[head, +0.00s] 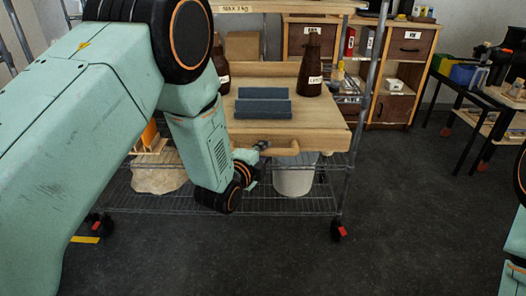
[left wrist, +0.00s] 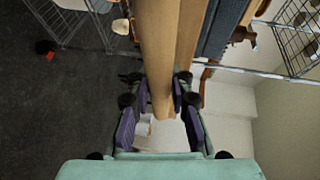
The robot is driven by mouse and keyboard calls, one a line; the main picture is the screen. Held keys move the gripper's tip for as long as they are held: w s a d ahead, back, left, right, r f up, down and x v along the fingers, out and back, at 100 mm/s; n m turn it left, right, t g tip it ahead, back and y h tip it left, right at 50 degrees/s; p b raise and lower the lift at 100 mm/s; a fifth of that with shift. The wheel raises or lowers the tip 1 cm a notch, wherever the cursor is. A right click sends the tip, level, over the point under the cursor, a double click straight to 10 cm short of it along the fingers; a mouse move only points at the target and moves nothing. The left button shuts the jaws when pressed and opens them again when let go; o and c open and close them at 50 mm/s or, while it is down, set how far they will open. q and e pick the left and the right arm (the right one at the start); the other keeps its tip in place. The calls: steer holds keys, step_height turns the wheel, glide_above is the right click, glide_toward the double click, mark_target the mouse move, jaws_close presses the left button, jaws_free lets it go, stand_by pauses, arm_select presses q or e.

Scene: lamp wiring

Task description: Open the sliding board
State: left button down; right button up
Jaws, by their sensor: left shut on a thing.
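The sliding board (head: 325,116) is a pale wooden panel at a wire rack, with a rounded wooden handle (head: 286,150) along its front edge. My left gripper (head: 262,146) is at that front edge, left of the handle's visible end. In the left wrist view my left gripper's dark fingers (left wrist: 160,84) are on both sides of the wooden handle (left wrist: 158,35), shut on it. The board (left wrist: 190,35) runs beside the handle there. The gripper's far side is hidden in the head view. My right gripper is out of view.
A whitish bin (head: 293,178) sits below on the wire shelf (head: 180,203). The dark floor (head: 400,220) in front and to the right is clear.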

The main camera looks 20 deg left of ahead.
arm_select(q)
steer(key=shift+w+r, duration=0.15)
steer(key=shift+r, duration=0.05)
steer(key=c, duration=1.2)
jaws_free()
steer(key=shift+f, duration=0.1)
steer(key=v, duration=1.2)
steer(key=shift+f, duration=0.1)
